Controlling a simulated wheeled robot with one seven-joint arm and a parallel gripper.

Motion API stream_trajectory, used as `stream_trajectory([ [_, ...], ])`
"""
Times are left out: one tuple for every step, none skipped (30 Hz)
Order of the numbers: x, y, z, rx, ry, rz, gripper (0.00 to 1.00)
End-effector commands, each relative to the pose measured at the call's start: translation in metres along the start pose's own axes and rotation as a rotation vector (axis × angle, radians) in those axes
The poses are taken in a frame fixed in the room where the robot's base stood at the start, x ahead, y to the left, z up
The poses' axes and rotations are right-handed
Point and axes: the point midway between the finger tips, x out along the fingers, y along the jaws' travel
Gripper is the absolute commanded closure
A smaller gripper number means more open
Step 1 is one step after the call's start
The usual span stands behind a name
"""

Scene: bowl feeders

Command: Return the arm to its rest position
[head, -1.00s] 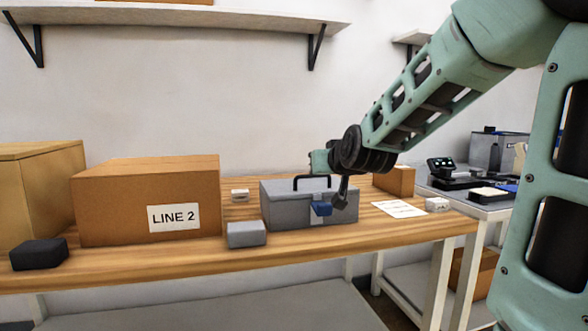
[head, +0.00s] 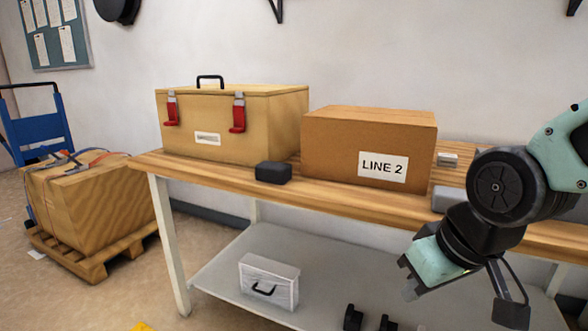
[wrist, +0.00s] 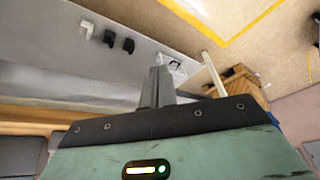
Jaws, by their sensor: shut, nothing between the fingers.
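My gripper (head: 409,288) shows in the head view at the lower right, at the end of my bent teal and black arm. It points down and to the left, in front of the workbench edge, and seems clear of everything. In the wrist view my gripper's grey fingers (wrist: 160,82) are together with nothing between them. My arm's elbow side runs out of the head view at the right edge.
The workbench (head: 232,187) holds a wooden case with red latches (head: 230,124), a black block (head: 273,172) and a LINE 2 carton (head: 330,145). A strapped crate (head: 95,210) stands on a pallet at left.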

Motion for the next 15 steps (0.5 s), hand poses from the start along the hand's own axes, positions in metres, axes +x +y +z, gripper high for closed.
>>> stream_trajectory([
  [0.003, -0.02, 0.018, -0.054, -0.063, -0.021, 1.0],
  [0.004, -0.029, 0.028, -0.084, -0.101, -0.03, 1.0],
  [0.004, -0.041, 0.043, -0.123, -0.151, -0.04, 1.0],
  [0.004, -0.049, 0.054, -0.15, -0.187, -0.045, 1.0],
  [0.004, -0.056, 0.065, -0.179, -0.224, -0.05, 1.0],
  [0.003, -0.065, 0.079, -0.218, -0.27, -0.053, 1.0],
  [0.002, -0.071, 0.09, -0.249, -0.306, -0.055, 1.0],
  [0.0, -0.076, 0.101, -0.279, -0.342, -0.055, 1.0],
  [-0.003, -0.082, 0.117, -0.321, -0.389, -0.053, 1.0],
  [-0.016, -0.081, 0.108, -0.309, -0.384, -0.052, 1.0],
  [-0.023, -0.08, 0.103, -0.303, -0.379, -0.052, 1.0],
  [-0.03, -0.081, 0.1, -0.301, -0.377, -0.052, 1.0],
  [-0.036, -0.081, 0.097, -0.301, -0.377, -0.052, 1.0],
  [-0.041, -0.081, 0.095, -0.301, -0.376, -0.052, 1.0],
  [-0.049, -0.082, 0.092, -0.3, -0.376, -0.052, 1.0],
])
